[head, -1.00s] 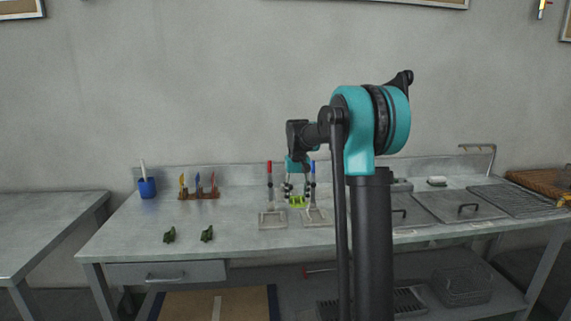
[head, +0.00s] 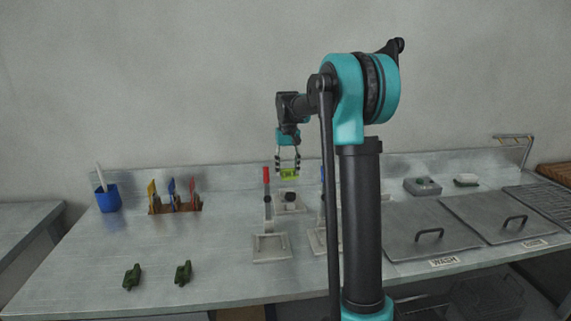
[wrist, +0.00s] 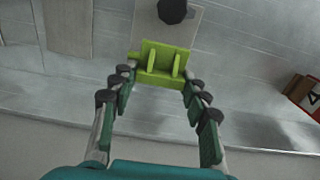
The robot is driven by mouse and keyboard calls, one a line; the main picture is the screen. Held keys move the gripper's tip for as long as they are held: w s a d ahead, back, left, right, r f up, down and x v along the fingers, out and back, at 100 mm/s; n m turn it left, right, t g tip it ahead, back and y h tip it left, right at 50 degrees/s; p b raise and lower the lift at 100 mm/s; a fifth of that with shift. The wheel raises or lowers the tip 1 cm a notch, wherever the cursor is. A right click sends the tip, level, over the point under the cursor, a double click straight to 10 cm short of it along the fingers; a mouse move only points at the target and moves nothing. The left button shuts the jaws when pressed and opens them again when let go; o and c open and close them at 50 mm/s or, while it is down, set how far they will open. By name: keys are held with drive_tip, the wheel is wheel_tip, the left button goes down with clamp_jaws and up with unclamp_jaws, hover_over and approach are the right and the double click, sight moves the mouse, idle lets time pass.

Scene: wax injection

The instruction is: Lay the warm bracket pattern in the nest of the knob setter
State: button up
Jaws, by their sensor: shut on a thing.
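The bright lime-green bracket pattern (head: 289,174) hangs in my gripper (head: 288,166), above the back part of the bench. The wrist view shows the bracket (wrist: 158,64), with two upright ribs, at the tips of my gripper (wrist: 158,84), which is shut on it. A red-handled lever fixture (head: 267,215) stands in front to the left. A blue-handled fixture (head: 322,180) is mostly behind my arm.
Two dark green brackets (head: 132,277) lie at the front left. A blue cup (head: 107,199) and a rack of coloured tools (head: 176,207) stand at the back left. Lidded basins (head: 432,230) are at the right. The left middle of the bench is clear.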

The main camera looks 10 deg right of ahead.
drive_tip(key=shift+f, duration=0.1)
idle(0.3)
drive_tip(key=shift+f, duration=2.8)
drive_tip(key=shift+f, duration=0.95)
drive_tip(key=o, duration=1.1)
drive_tip(key=shift+r, duration=0.1)
wheel_tip(320, 180, up, 12)
drive_tip(key=shift+f, duration=0.15)
